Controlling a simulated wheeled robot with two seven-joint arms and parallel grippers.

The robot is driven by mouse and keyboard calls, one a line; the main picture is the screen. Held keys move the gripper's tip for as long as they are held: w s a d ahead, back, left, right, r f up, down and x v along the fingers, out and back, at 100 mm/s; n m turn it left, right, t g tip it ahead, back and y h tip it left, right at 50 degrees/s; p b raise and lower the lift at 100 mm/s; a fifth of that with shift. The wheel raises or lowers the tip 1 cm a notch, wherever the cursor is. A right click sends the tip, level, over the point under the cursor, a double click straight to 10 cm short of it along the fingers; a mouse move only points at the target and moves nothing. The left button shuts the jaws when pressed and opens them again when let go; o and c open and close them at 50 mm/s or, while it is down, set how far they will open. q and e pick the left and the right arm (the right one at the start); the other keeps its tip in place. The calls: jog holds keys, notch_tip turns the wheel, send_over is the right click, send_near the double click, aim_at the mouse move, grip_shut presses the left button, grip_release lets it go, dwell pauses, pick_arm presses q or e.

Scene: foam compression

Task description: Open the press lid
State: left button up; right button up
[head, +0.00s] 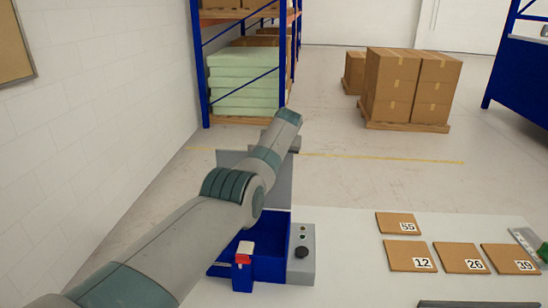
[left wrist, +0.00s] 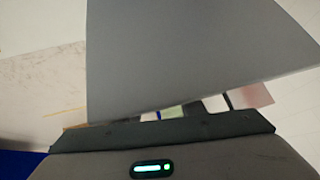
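The press (head: 262,270) is a blue box on the table in the head view, with a red and white piece on its front. Its grey lid (head: 228,158) stands raised and roughly upright at the back, and part of the blue interior shows. My left arm reaches across the press and partly covers the lid. My left gripper (left wrist: 165,132) is close to the lid, and the grey lid panel (left wrist: 195,55) fills much of the left wrist view. The fingers are mostly hidden, so I cannot tell their opening or whether they touch the lid. My right gripper is not in view.
A grey control box (head: 303,262) with buttons adjoins the press on the right. Brown numbered pads (head: 398,222) lie on the right of the white table (head: 345,270). Between them the table is clear. A shelf rack (head: 200,75) and stacked cartons (head: 410,85) stand beyond on the floor.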

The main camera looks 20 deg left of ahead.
pick_arm(q)
jog(key=shift+r, duration=0.25)
jog(key=shift+d+r, duration=0.1)
jog(key=b+v, duration=0.5)
jog(key=v, duration=1.2)
jog(key=shift+s, duration=0.3)
jog(key=shift+c, duration=0.4)
